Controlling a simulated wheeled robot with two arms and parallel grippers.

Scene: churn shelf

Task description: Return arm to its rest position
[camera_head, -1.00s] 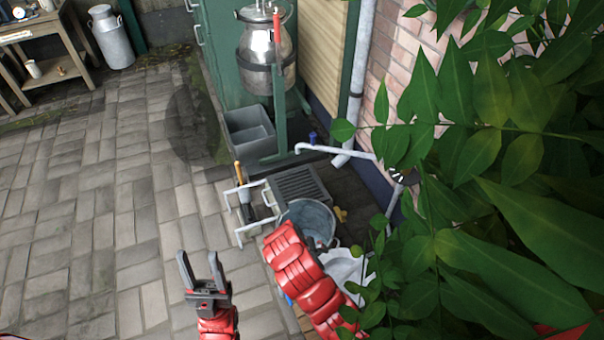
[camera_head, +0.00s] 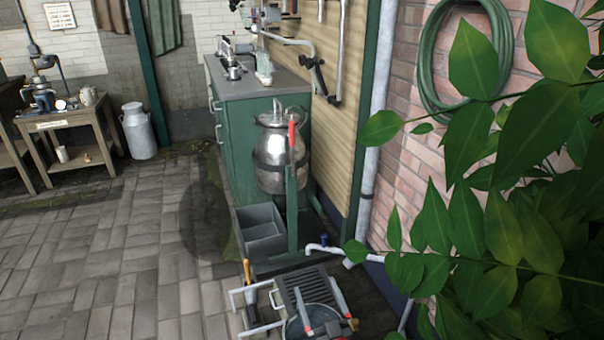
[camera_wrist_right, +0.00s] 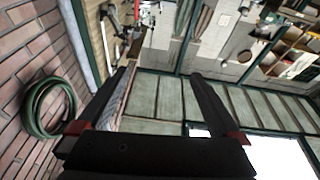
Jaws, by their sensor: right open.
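My left gripper is not in view.
A green cabinet (camera_head: 243,140) stands behind a metal churn (camera_head: 270,172) on a green stand. A grey bin (camera_head: 262,232) sits below. Leaves (camera_head: 520,210) crowd the right side, before a brick wall with a hose (camera_head: 430,75). Paving at left (camera_head: 120,270) is clear.

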